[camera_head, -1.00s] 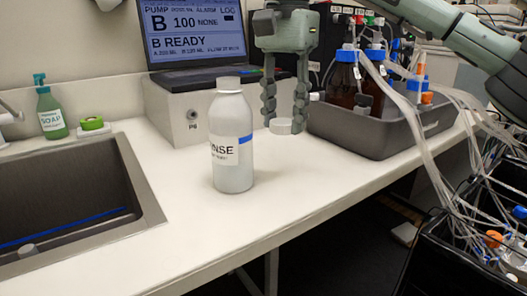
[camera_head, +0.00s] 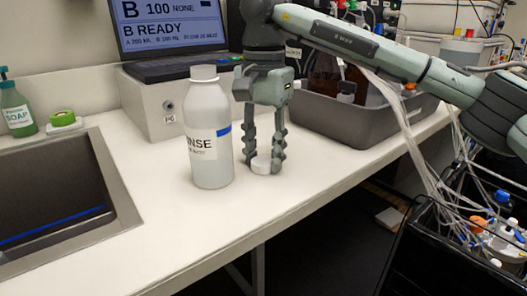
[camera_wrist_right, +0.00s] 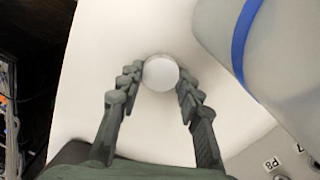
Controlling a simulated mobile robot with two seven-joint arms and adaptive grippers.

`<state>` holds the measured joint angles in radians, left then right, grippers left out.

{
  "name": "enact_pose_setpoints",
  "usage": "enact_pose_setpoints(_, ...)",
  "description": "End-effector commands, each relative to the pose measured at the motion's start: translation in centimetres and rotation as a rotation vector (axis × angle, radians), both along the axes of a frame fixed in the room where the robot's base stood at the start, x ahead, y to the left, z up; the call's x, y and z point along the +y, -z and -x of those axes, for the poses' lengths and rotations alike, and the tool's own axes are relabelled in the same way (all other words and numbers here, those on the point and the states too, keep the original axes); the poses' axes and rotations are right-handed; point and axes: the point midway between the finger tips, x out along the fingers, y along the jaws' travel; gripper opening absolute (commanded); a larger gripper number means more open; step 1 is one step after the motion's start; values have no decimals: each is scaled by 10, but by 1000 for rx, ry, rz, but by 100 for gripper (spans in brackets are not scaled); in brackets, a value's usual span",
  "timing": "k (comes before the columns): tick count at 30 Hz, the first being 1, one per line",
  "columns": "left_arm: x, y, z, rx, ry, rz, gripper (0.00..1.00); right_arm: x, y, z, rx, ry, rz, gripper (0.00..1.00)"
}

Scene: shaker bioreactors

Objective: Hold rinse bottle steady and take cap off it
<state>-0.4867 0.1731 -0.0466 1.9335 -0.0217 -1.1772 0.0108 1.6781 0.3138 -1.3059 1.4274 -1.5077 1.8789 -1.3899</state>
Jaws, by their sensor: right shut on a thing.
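The white rinse bottle (camera_head: 209,140), with a blue band and a label ending in "NSE", stands upright on the bench. Its narrow top is pale; I cannot tell its details. My right gripper (camera_head: 264,163) points down just right of the bottle, shut on a small round white cap (camera_head: 261,165). The cap is at the fingertips, low over the bench; I cannot tell if it touches. In the right wrist view the cap (camera_wrist_right: 160,73) sits between the fingertips of the gripper (camera_wrist_right: 158,80), apart from the bottle (camera_wrist_right: 268,50). My left gripper is not in view.
A sink (camera_head: 55,247) lies at the left, with a green soap bottle (camera_head: 17,108) behind it. A grey box (camera_head: 150,103) carries a laptop (camera_head: 175,35) behind the bottle. A grey tray (camera_head: 345,125) stands at the right. The front bench is clear.

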Motion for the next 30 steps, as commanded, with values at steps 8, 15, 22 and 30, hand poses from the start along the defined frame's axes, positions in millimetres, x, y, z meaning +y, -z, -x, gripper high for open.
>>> enact_pose_setpoints(8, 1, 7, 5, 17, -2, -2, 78, 0, 3, 0, 0, 0, 0, 0)
enact_pose_setpoints(15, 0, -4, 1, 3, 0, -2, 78, 0, 2, 0, 0, 0, 0, 56)
enact_pose_setpoints(22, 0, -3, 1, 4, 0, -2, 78, 0, 1, 0, -1, 0, -1, 56)
enact_pose_setpoints(30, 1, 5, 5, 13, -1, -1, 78, 1, -30, 0, -4, 0, -2, 56)
